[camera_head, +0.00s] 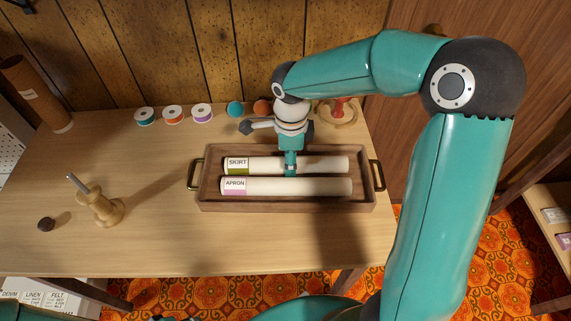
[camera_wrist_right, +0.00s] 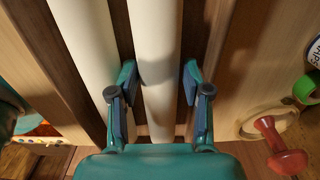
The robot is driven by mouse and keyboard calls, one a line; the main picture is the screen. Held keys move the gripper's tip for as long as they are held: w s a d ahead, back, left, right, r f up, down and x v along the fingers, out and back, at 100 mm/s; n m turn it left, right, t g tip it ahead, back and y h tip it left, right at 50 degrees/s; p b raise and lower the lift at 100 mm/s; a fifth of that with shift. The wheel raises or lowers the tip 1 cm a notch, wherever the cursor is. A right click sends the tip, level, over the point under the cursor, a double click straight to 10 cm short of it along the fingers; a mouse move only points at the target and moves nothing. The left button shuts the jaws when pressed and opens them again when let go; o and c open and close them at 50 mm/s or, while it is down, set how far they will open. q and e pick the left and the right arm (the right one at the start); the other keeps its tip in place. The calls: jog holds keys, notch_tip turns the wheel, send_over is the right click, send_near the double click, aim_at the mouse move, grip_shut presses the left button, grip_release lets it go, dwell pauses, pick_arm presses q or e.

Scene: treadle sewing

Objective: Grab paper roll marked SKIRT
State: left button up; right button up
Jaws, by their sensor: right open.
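The paper roll marked SKIRT (camera_head: 325,164), white with a green-edged label at its left end, lies in a wooden tray (camera_head: 285,206). The roll marked APRON (camera_head: 310,187), with a pink-edged label, lies parallel on its near side. My right gripper (camera_head: 291,170) points down over the middle of the SKIRT roll. In the right wrist view my right gripper (camera_wrist_right: 160,85) is open, with one finger on each side of the SKIRT roll (camera_wrist_right: 155,45). The APRON roll (camera_wrist_right: 88,45) is left of the fingers there. My left gripper is not in view.
The tray has brass handles (camera_head: 192,175) at both ends. Several thread spools (camera_head: 173,113) line the table's back. A wooden stand with a metal pin (camera_head: 104,208) and a dark round object (camera_head: 46,224) are at left. A red-knobbed object (camera_head: 340,110) stands behind the tray.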

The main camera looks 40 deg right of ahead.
jog(key=shift+f, duration=0.4)
jog(key=c, duration=0.8)
jog(key=shift+r, duration=0.25)
